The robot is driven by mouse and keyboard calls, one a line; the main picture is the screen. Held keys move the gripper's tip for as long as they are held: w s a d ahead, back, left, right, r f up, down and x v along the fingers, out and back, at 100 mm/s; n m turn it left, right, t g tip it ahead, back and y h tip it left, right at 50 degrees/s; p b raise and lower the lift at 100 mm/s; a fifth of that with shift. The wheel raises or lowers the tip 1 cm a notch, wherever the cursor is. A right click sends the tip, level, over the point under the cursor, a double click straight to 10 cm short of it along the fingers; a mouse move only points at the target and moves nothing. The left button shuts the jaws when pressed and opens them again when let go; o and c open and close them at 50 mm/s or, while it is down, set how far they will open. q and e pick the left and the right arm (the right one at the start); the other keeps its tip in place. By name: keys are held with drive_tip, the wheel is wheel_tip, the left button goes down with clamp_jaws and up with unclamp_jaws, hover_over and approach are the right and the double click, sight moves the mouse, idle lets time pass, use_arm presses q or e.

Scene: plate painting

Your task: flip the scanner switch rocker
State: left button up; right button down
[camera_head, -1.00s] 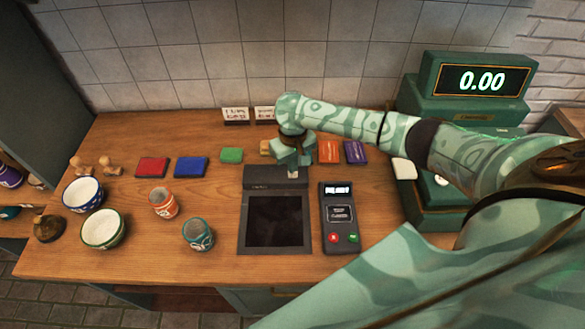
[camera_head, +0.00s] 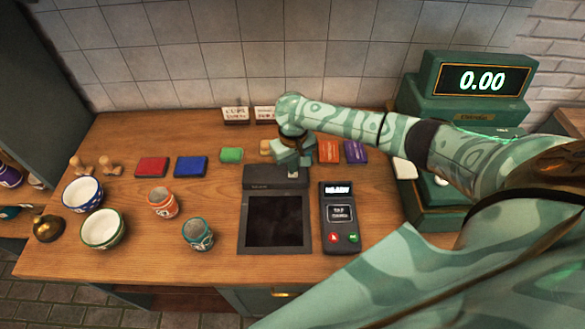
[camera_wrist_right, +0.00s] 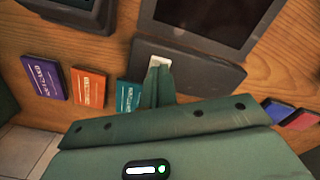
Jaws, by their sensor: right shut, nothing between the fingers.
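The scanner (camera_head: 275,221) is a dark box with a black glass panel, lying on the wooden counter in the middle of the head view. Its raised back block (camera_head: 262,178) carries the switch; a small pale rocker (camera_wrist_right: 158,62) shows on that block in the right wrist view. My right gripper (camera_head: 291,172) is over the back block, shut and empty. In the right wrist view its fingertips (camera_wrist_right: 158,72) are at the rocker and partly cover it; I cannot tell whether they touch. My left gripper is not in view.
A card terminal (camera_head: 340,217) stands right of the scanner, and a green register scale (camera_head: 470,85) farther right. Cups (camera_head: 197,233), bowls (camera_head: 103,229) and coloured pads (camera_head: 191,167) lie to the left. Small signs (camera_head: 235,114) stand at the wall behind.

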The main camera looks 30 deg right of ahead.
drive_tip(key=shift+s+f, duration=0.1)
drive_tip(key=shift+f, duration=0.7)
idle(0.4)
wheel_tip(320, 180, up, 3)
drive_tip(key=p, duration=0.3)
drive_tip(key=shift+f, duration=0.2)
wheel_tip(320, 180, up, 4)
drive_tip(key=p, duration=0.6)
drive_tip(key=shift+r, duration=0.25)
drive_tip(key=shift+f, duration=0.1)
